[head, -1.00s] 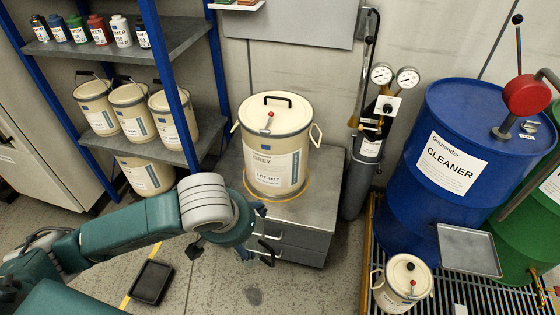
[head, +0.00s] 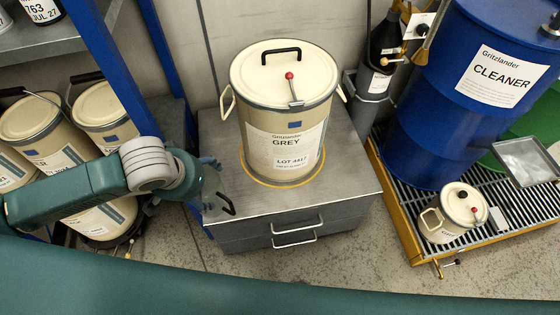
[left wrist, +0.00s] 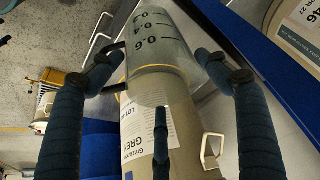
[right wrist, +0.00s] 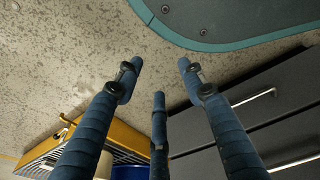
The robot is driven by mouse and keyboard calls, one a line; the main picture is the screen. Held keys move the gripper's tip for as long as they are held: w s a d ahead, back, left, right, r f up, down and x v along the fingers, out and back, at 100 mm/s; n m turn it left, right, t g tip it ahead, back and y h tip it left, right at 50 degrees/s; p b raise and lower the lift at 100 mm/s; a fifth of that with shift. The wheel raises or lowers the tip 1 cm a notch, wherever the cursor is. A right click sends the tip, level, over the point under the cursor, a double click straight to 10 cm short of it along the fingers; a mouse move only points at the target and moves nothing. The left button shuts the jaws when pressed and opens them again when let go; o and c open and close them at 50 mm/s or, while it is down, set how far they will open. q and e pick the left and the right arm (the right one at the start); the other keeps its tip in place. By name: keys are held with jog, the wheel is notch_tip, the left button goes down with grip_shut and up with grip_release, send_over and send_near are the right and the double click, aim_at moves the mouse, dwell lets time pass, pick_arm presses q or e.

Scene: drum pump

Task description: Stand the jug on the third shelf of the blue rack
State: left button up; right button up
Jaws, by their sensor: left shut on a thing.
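The jug (left wrist: 157,38) is clear with black marks such as 0.4 and 0.6. It shows in the left wrist view between the fingers of my left gripper (left wrist: 158,78), which is shut on it. In the head view my left gripper (head: 217,190) is at the left edge of the grey cabinet; I cannot make out the jug there. The blue rack (head: 112,75) stands at the left with an upper shelf (head: 70,45) and pails lower down; I cannot tell which shelf is the third. My right gripper (right wrist: 160,78) is open and empty above the floor, in the right wrist view.
A large GREY pail (head: 285,110) stands on the grey cabinet (head: 345,165). Cream pails (head: 40,130) crowd the rack's lower part, close to my left arm. A blue CLEANER drum (head: 425,110) and a small pail (head: 452,215) stand on a yellow-edged grating (head: 405,215) at the right.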

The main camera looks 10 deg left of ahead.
pick_arm(q)
jog(key=f+b, duration=0.1)
jog(key=f, duration=0.1)
jog(key=a+f+b, duration=0.1)
jog(key=f, duration=0.2)
jog(key=a+f+b, duration=0.1)
jog(key=f+b, duration=0.1)
jog(key=shift+s+f, duration=0.15)
jog(key=shift+s, duration=0.15)
jog(key=shift+a+f, duration=0.3)
pick_arm(e)
notch_tip(320, 180, down, 3)
jog(key=w, duration=0.2)
pick_arm(q)
jog(key=w+d+f+b, duration=0.1)
jog(key=w+f+b, duration=0.2)
jog(key=w, duration=1.5)
jog(key=shift+d+f, duration=0.2)
jog(key=shift+d, duration=0.15)
pick_arm(e)
jog(key=w+r, duration=0.5)
jog(key=r, duration=0.3)
jog(key=shift+w+a+r+t, duration=0.15)
jog(key=shift+a+t, duration=0.25)
jog(key=shift+a, duration=0.05)
pick_arm(q)
jog(key=o, duration=1.5)
jog(key=shift+o, duration=0.2)
